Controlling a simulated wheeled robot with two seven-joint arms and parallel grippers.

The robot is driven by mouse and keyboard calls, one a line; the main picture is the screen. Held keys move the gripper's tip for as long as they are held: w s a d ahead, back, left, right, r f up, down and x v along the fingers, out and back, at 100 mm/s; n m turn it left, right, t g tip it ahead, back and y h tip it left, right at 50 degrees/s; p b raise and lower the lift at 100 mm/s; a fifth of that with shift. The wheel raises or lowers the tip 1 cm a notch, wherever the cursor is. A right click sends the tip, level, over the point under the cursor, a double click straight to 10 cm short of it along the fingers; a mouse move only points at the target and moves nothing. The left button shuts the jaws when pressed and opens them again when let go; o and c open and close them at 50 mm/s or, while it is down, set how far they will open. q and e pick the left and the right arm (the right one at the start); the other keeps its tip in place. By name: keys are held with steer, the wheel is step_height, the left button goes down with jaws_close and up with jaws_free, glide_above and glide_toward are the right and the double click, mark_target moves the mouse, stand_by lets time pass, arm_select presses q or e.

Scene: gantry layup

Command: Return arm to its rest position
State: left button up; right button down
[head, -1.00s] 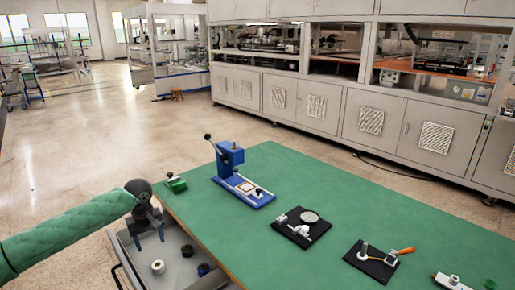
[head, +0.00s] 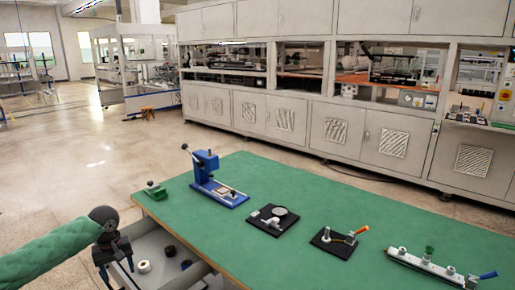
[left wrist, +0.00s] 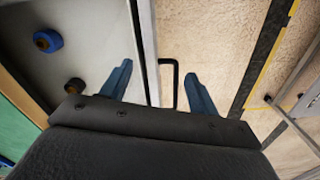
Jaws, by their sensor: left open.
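My left arm comes in from the left in a green sleeve. Its left gripper (head: 117,275) hangs over the open drawer at the table's front left edge. In the left wrist view the two blue fingers of the left gripper (left wrist: 160,90) are spread apart with nothing between them. The black drawer handle (left wrist: 168,82) shows beyond and between the fingers. The drawer (head: 205,270) holds a few small rolls, one white (head: 144,266) and one dark blue (head: 186,264). My right gripper is not in these views.
On the green table (head: 290,185) stand a blue press (head: 213,180), a small green device (head: 155,190), two black plates with fittings (head: 268,220) (head: 336,242) and a long rail (head: 425,268). Grey machine cabinets line the back. Open floor lies to the left.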

arm_select(q)
steer(key=w+d+r+m+t+y, duration=0.35)
steer(key=d+r+m+t, duration=0.2)
steer(key=r+m, duration=0.5)
steer(key=s+d+m+t+h, duration=0.25)
steer(key=s+d+m, duration=0.2)
steer(key=d, duration=0.85)
steer(key=s+d+f+n+g+h+p, duration=0.1)
steer(key=s+d+f, duration=0.3)
steer(key=s+f, duration=0.4)
steer(key=s+d+f+n+g+h+p, duration=0.1)
steer(key=s+d+f+n+g, duration=0.2)
steer(key=s+f, duration=0.5)
steer(key=s+d+f+n+g+p, duration=0.1)
steer(key=s+d+f, duration=0.4)
steer(key=s, duration=1.9)
step_height(320, 180, down, 4)
steer(key=shift+r+n+g+h, duration=0.1)
steer(key=shift+n+g+h, duration=0.3)
steer(key=shift+n, duration=0.1)
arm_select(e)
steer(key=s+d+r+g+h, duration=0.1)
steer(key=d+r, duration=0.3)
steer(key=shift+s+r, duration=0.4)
